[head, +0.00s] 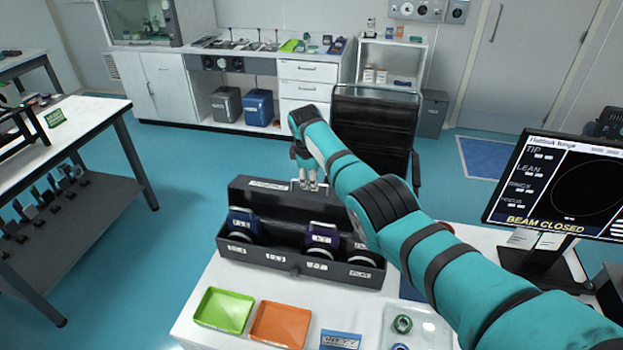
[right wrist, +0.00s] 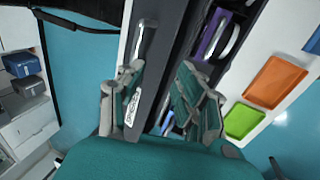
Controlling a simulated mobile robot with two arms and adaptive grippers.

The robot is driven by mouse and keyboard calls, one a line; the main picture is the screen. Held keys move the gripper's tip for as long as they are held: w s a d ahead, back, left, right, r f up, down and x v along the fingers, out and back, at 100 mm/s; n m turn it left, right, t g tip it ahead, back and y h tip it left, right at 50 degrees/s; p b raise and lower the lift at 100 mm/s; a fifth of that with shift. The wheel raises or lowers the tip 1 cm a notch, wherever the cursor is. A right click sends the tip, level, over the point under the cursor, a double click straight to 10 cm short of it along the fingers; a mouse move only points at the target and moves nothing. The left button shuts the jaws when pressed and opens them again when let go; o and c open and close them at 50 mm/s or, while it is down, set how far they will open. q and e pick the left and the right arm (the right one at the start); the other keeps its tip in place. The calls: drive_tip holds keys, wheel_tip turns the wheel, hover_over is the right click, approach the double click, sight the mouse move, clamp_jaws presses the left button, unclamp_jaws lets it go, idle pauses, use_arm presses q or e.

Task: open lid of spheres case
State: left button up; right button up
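A long dark grey case (head: 300,263) stands on the white table, with its lid (head: 270,200) raised roughly upright along the back. A blue holder (head: 243,222) and a purple holder (head: 322,240) stand inside, with pale round items by them. My right gripper (head: 308,184) points down at the lid's top edge. In the right wrist view its fingers (right wrist: 165,95) are spread apart on either side of the dark lid panel (right wrist: 150,75), which shows a metal handle and a white label. I cannot tell whether they touch it. My left gripper is not in view.
A green tray (head: 224,310) and an orange tray (head: 280,324) lie in front of the case. A monitor (head: 565,185) reading "BEAM CLOSED" stands right. A black chair (head: 375,125) is behind the table.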

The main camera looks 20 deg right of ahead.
wheel_tip(320, 180, up, 14)
drive_tip(key=p, duration=0.6)
drive_tip(key=shift+w+d+r, duration=0.2)
drive_tip(key=shift+w+d, duration=0.05)
drive_tip(key=shift+w, duration=0.1)
idle(0.7)
drive_tip(key=shift+r, duration=0.1)
drive_tip(key=v, duration=1.2)
idle(0.4)
